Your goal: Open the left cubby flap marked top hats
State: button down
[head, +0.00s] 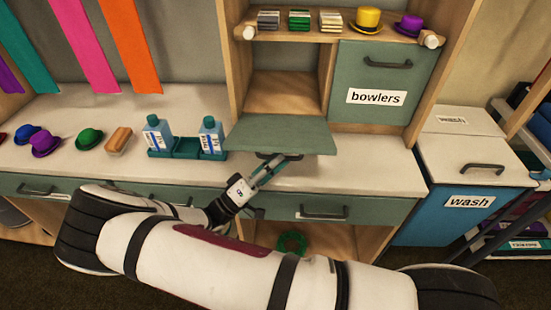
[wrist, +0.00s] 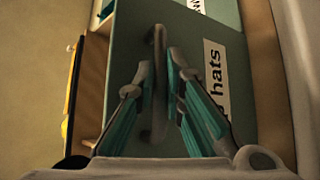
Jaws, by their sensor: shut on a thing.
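The left cubby flap (head: 280,131) is swung down, nearly level, below its cubby. The cubby (head: 285,95) stands open and looks empty. In the wrist view the flap's teal-green face (wrist: 130,45) fills the middle, with part of a white label (wrist: 214,75) reading "hats". The flap's dark bar handle (wrist: 158,42) runs between my fingers. My gripper (wrist: 160,68) is shut on this handle. In the head view my gripper (head: 272,170) reaches up from below to the flap's front edge, and hides part of the handle.
The right flap (head: 385,65), marked bowlers, is shut. Small hats and stacked blocks stand on the shelf above. Bottles in a green caddy (head: 180,150), a brush (head: 118,139) and hats sit on the counter at left. A blue wash bin (head: 430,210) stands at right.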

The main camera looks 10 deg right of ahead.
jog(key=shift+w+d+f, duration=0.1)
jog(key=shift+w+d, duration=0.05)
jog(key=shift+w, duration=0.3)
jog(key=c, duration=1.7)
grip_release()
jog(key=shift+w+f, duration=0.1)
jog(key=shift+w, duration=0.05)
jog(key=shift+o, duration=0.2)
jog(key=shift+s, duration=0.2)
jog(key=v, duration=1.2)
